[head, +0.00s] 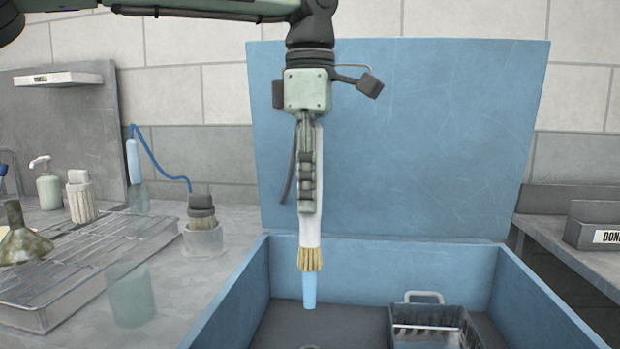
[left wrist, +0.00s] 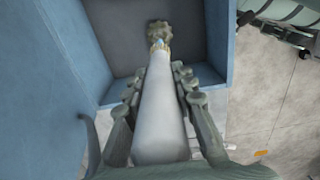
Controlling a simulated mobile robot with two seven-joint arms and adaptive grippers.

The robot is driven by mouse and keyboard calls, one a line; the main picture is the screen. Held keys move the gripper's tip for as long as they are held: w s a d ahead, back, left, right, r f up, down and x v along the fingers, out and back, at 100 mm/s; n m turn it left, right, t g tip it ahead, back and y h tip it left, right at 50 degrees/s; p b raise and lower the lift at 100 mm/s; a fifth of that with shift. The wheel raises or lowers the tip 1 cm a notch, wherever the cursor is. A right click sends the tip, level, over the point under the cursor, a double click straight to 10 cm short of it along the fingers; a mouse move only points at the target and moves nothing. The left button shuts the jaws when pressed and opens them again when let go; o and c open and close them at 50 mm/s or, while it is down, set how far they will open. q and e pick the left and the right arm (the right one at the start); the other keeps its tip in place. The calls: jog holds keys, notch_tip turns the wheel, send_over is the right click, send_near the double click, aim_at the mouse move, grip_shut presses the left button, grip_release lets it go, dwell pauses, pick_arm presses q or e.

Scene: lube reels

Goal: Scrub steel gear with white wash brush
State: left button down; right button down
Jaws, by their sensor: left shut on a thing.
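The white wash brush (head: 310,230) hangs upright, bristles down, in my left gripper (head: 307,205). That gripper is shut on its handle, which also shows in the left wrist view (left wrist: 159,110). The tan bristles are over the blue wash basin (head: 395,270), just above a light-blue spout (head: 309,290). In the left wrist view, a toothed, dull tan-grey shape, perhaps the steel gear (left wrist: 158,31), shows just beyond the brush tip. I cannot tell whether the brush touches it. In the head view the gear is not clearly visible. My right gripper is out of view.
A dark basket (head: 430,325) with a handle sits inside the basin at right. The raised blue lid (head: 420,140) stands behind. On the left bench are a wire rack (head: 90,265), a clear cup (head: 130,295), a brush in a jar (head: 202,225) and bottles.

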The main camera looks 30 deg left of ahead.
aim_at(310, 256)
pick_arm(q)
jog(key=shift+f+b, duration=1.35)
jog(key=shift+f, duration=1.55)
jog(key=shift+f+b, duration=1.35)
jog(key=shift+f, duration=0.9)
notch_tip(310, 256, down, 4)
jog(key=b, duration=0.2)
jog(key=shift+f+b, duration=0.25)
jog(key=shift+b, duration=0.05)
jog(key=shift+f+b, duration=0.35)
jog(key=shift+f, duration=0.25)
jog(key=shift+a, duration=0.1)
